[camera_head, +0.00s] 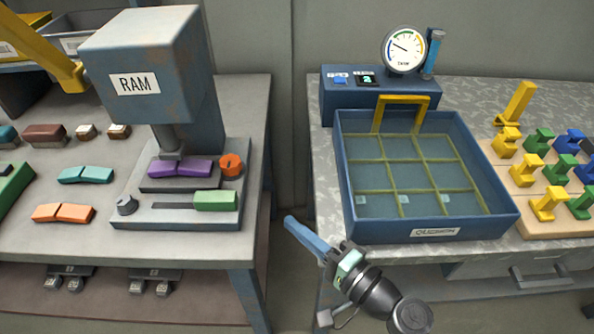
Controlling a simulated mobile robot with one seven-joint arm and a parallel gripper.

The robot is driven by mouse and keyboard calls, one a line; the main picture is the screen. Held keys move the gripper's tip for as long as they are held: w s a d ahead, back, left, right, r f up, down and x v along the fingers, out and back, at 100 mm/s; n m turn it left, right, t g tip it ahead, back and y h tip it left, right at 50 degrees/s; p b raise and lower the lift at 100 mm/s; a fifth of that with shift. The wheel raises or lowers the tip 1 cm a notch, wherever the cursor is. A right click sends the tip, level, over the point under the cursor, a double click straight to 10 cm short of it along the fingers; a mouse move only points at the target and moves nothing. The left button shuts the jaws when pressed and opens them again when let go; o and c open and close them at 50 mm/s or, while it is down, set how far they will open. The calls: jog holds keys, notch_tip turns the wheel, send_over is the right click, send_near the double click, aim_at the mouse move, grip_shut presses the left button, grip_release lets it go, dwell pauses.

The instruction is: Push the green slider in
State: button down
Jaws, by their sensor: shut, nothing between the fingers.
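The green slider (215,200) is a green block at the right end of a dark slot in the grey base plate (158,219) of the ram machine (160,60). A purple two-part piece (180,168) lies under the ram's rod, with an orange knob (231,165) to its right. A grey knob (126,205) is at the slot's left end. My gripper (289,220) is shut and empty. It is in the gap between the two tables, to the right of the slider and apart from it, with its blue fingers pointing up and left.
The left table (60,235) holds teal and orange pieces (63,212) left of the machine. The right table (480,90) holds a blue gridded tray (435,235) with a yellow handle, a gauge (404,50) behind it, and a wooden board (522,228) of coloured blocks.

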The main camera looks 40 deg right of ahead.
send_near(237, 196)
jog(key=w+d, duration=0.2)
jog(key=w, duration=0.1)
jog(key=shift+w+a+p, duration=0.3)
jog(key=shift+w+a, duration=1)
jog(key=shift+a, duration=0.25)
